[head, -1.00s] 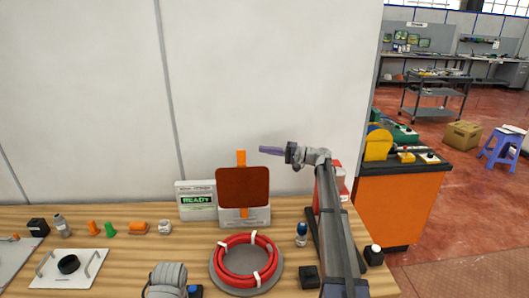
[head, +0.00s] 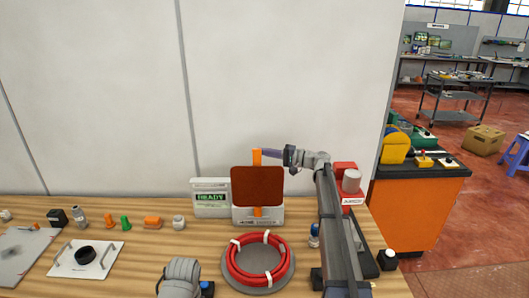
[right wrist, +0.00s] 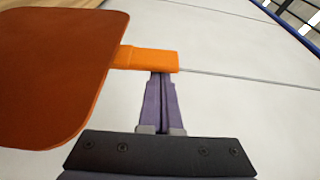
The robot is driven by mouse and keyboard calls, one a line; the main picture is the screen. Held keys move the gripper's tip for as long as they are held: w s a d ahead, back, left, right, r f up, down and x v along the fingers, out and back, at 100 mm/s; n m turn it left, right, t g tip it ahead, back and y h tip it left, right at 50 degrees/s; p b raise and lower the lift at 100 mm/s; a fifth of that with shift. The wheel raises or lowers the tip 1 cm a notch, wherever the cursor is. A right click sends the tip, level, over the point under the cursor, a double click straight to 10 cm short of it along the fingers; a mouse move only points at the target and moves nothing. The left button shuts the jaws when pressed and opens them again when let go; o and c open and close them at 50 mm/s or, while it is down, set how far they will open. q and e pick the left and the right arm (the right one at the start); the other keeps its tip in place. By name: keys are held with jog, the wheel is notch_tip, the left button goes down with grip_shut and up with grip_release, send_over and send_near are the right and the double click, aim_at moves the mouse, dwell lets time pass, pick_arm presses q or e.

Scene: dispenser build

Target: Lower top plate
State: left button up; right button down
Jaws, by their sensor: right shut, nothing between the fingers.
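The top plate (head: 257,187) is a reddish-brown square that stands raised over a pale machine base (head: 243,217) at the back of the table. An orange handle tab (head: 257,155) sticks up from its upper edge. My right gripper (head: 266,153) is shut and empty, its purple fingertips at the right side of the tab. In the right wrist view the closed fingertips (right wrist: 162,78) meet the edge of the orange tab (right wrist: 150,59), touching or nearly so. They are beside the tab, not around it. My left gripper's fingers do not show.
A white box reading READY (head: 211,198) stands left of the machine. A red coil (head: 259,260) on a grey disc lies in front. A red block with a grey cylinder (head: 352,181) stands to the right, behind my right arm. Small parts line the table's left.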

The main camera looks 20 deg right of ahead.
jog(key=s+a+f+n+y+b, duration=0.1)
jog(key=s+a+f+n+b, duration=0.15)
jog(key=s+b, duration=0.35)
jog(key=s+a+f+n+y+b, duration=0.1)
jog(key=s+a+f+n+b, duration=0.2)
jog(key=s, duration=0.6)
jog(key=s+a+f+n+y+b, duration=0.1)
jog(key=s+f+n+b, duration=0.25)
jog(key=s+b, duration=0.3)
jog(key=s+a+f+n+b, duration=0.1)
jog(key=s+f+b, duration=0.4)
jog(key=f+b, duration=0.5)
jog(key=s+a+f+n+b, duration=0.1)
jog(key=s+f+b, duration=0.4)
jog(key=f+b, duration=0.4)
jog(key=shift+s+a+f+n+g+y+b, duration=0.4)
jog(key=shift+f, duration=0.45)
jog(key=s+d, duration=0.2)
jog(key=d, duration=0.7)
jog(key=shift+s+r+p, duration=0.3)
jog(key=shift+r+p, duration=0.05)
